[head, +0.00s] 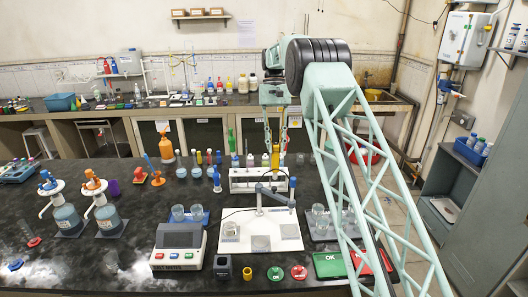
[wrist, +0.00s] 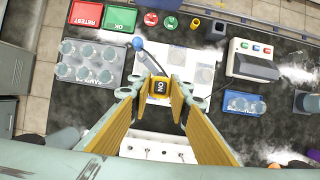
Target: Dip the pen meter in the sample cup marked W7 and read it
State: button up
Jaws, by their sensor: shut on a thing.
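My gripper (head: 275,142) hangs above the white rack (head: 240,186) at the middle of the bench. It is shut on the yellow pen meter (head: 275,158), which hangs upright. In the wrist view the meter's yellow end with a dark face (wrist: 159,87) sits between the fingertips. Clear sample cups stand on a grey tray (wrist: 67,84) at the left of the wrist view; this tray is at the right in the head view (head: 318,236), partly behind my arm. More cups stand on a blue tray (head: 188,223). I cannot read a W7 mark on any cup.
A white board (head: 240,245) with a jointed stand (head: 262,200) lies between the trays. A meter box (head: 178,247) stands front left. Green OK (head: 328,265) and red RETEST (wrist: 86,13) mats lie near the front edge. Dispenser bottles (head: 67,217) stand at left.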

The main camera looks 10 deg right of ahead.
jog(key=d+f+b, duration=0.3)
jog(key=f+b, duration=0.9)
jog(key=shift+d+n+b, duration=0.25)
jog(key=shift+n+b, duration=0.05)
jog(key=shift+b, duration=0.1)
jog(key=shift+w+f, duration=0.1)
